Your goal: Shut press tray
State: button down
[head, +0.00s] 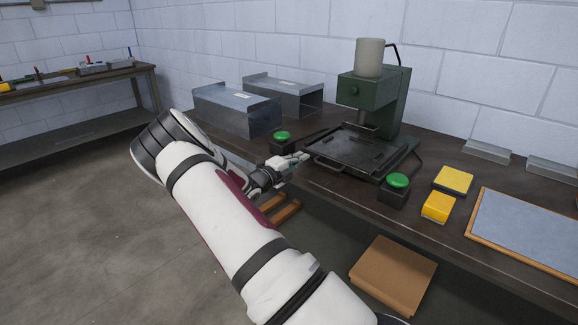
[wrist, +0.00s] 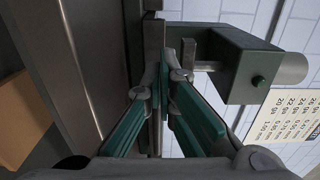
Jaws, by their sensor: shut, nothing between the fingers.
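The press (head: 385,95) is a dark green machine with a pale cylinder on top, standing against the back wall. Its dark flat tray (head: 350,150) sticks out toward the table's front edge, with a handle bar along its front. My gripper (head: 303,157) is at the tray's front left corner, fingers together and empty. Whether it touches the tray is unclear. In the wrist view my gripper (wrist: 163,75) has its teal-padded fingertips close together in front of a grey metal edge, with the green press head (wrist: 235,68) beyond to the right.
Green buttons on black boxes stand left (head: 281,138) and right (head: 397,184) of the tray. Two sheet-metal ducts (head: 235,108) are behind at left. Yellow blocks (head: 453,181) and a grey framed board (head: 525,225) lie at right. A brown box (head: 392,275) is below the table's front.

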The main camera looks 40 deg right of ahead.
aim_at(311, 152)
jog(key=shift+d, duration=1.35)
jog(key=d, duration=0.1)
jog(key=d+b, duration=0.1)
jog(key=d, duration=0.2)
jog(key=shift+w+d, duration=0.25)
jog(key=shift+d, duration=0.1)
jog(key=shift+r, duration=0.1)
jog(key=shift+a, duration=0.3)
jog(key=s+a+p, duration=0.1)
jog(key=a+p, duration=0.1)
jog(key=a, duration=1.1)
jog(key=shift+a, duration=0.35)
